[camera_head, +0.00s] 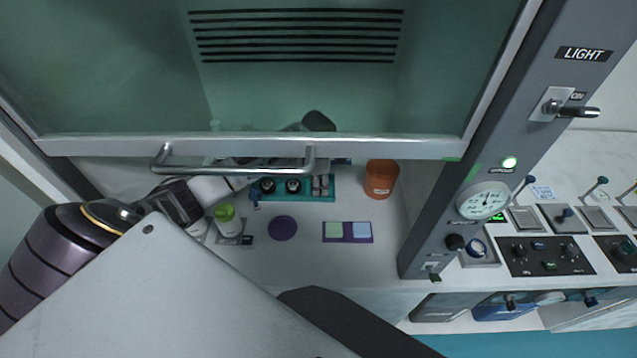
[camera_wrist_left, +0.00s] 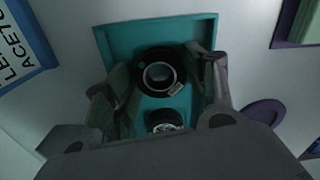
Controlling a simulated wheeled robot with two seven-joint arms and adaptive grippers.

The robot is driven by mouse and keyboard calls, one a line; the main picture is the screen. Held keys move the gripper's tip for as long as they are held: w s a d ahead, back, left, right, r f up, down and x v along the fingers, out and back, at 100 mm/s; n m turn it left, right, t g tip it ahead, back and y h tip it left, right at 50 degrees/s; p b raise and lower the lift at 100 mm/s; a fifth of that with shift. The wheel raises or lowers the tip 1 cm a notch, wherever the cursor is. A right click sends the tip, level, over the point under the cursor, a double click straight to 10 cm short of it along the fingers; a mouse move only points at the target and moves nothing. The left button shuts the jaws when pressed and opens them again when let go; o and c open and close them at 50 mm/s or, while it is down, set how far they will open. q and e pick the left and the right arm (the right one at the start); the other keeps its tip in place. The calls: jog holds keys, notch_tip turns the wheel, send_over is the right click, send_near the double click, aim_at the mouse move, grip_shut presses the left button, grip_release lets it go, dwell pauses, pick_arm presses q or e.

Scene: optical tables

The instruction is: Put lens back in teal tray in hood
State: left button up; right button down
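The teal tray (camera_head: 318,198) lies on the hood floor, just below the sash frame in the head view; its far end also shows in the left wrist view (camera_wrist_left: 155,30). Two dark round lenses (camera_head: 293,185) sit in its left and middle parts. My left gripper (camera_head: 320,185) is over the right part, its arm partly hidden by the sash frame. In the left wrist view its fingers (camera_wrist_left: 165,75) lie on both sides of a black ringed lens (camera_wrist_left: 160,75) and appear closed on it. Whether that lens touches the tray is unclear. Another lens (camera_wrist_left: 163,121) sits below it.
The sash handle (camera_head: 235,169) crosses above my left arm. An orange beaker (camera_head: 380,180) stands right of the tray. A purple disc (camera_head: 283,228), a purple holder (camera_head: 347,239) with pale squares and a green-topped bottle (camera_head: 226,214) are in front.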

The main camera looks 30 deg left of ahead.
pick_arm(q)
jog(key=shift+r, duration=0.15)
jog(key=shift+r, duration=0.35)
notch_tip(320, 180, up, 11)
jog(key=b, duration=0.1)
jog(key=shift+r+b, duration=0.15)
jog(key=shift+b, duration=0.15)
dwell(2.8)
